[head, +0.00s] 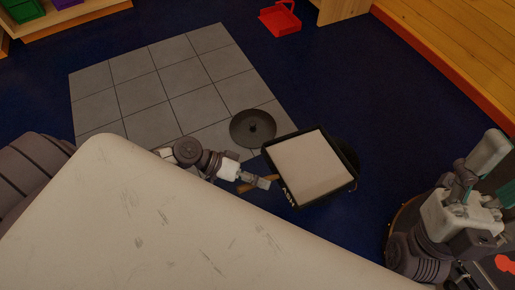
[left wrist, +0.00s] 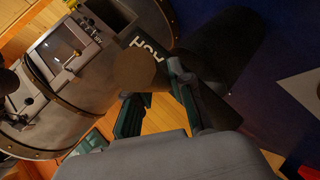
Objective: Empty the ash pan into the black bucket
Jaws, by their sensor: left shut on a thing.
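The ash pan (head: 309,166) is a square black tray filled with pale grey ash, marked ASH on its near side. Its marking also shows in the left wrist view (left wrist: 148,45). My left gripper (head: 262,183) is shut on its brown handle, whose round end (left wrist: 135,72) faces the wrist camera. The black bucket (head: 351,156) shows only as a dark curved edge behind the pan's right side; the pan hides the rest. The pan looks about level and seems to be above the bucket. My right gripper (head: 486,158) is at the right edge; its fingers are unclear.
A dark round lid with a knob (head: 253,128) lies on grey floor tiles (head: 165,85). A red dustpan (head: 281,18) lies at the back. A wooden shelf with bins (head: 75,16) stands top left. A round studded thing (head: 397,222) stands at the right.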

